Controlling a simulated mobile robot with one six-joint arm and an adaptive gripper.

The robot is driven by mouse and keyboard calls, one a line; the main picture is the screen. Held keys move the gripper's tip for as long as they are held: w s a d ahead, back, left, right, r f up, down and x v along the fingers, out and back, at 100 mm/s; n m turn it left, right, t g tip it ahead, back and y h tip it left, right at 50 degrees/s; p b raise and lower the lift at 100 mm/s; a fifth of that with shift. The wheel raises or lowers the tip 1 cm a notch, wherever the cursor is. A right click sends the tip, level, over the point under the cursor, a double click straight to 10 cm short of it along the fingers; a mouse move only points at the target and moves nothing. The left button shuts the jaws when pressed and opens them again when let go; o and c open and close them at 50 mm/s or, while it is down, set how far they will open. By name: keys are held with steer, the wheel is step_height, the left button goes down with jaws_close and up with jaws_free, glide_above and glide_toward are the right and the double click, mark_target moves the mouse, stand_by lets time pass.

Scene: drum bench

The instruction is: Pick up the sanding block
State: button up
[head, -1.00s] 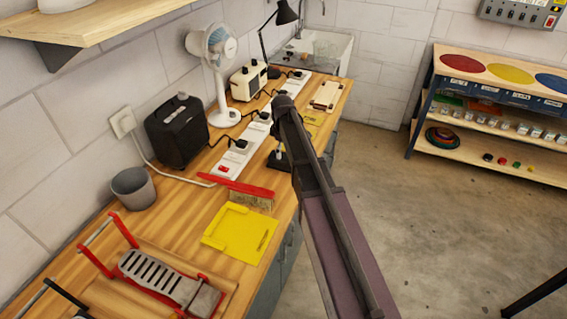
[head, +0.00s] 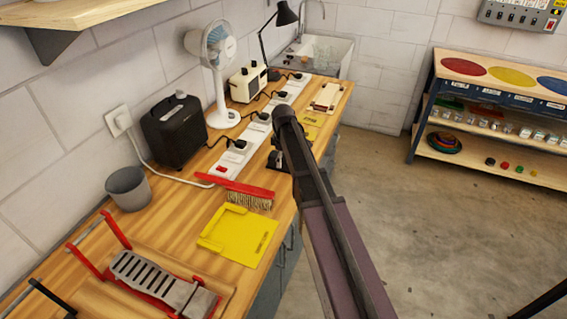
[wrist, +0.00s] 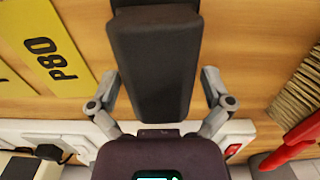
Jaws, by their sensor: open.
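A dark grey block, which looks like the sanding block (wrist: 153,65), fills the middle of the wrist view over the wooden bench top. My gripper (wrist: 159,88) is open, with one grey finger on each side of the block. Gaps show between the fingers and the block's sides. The block's far end reaches the top of the picture. In the head view my arm hides most of this spot. Only a small dark shape shows beside the arm, and I cannot tell whether it is block or gripper.
A yellow P80 sheet (wrist: 50,50) lies left of the block, and a red-handled brush (wrist: 295,105) lies right. A white power strip (head: 230,163) runs behind. The bench also holds a yellow dustpan (head: 238,240), fan (head: 213,55), black speaker (head: 175,135) and grey cup (head: 128,188).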

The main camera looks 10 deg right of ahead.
steer(key=c, duration=1.1)
steer(key=shift+r, duration=0.15)
step_height(320, 180, up, 3)
steer(key=p, duration=0.3)
steer(key=s+d+r+p, duration=0.1)
steer(key=s+d, duration=0.2)
steer(key=s, duration=0.4)
steer(key=s+d+p, duration=0.1)
steer(key=s+d, duration=0.2)
steer(key=s, duration=0.5)
steer(key=shift+r, duration=0.35)
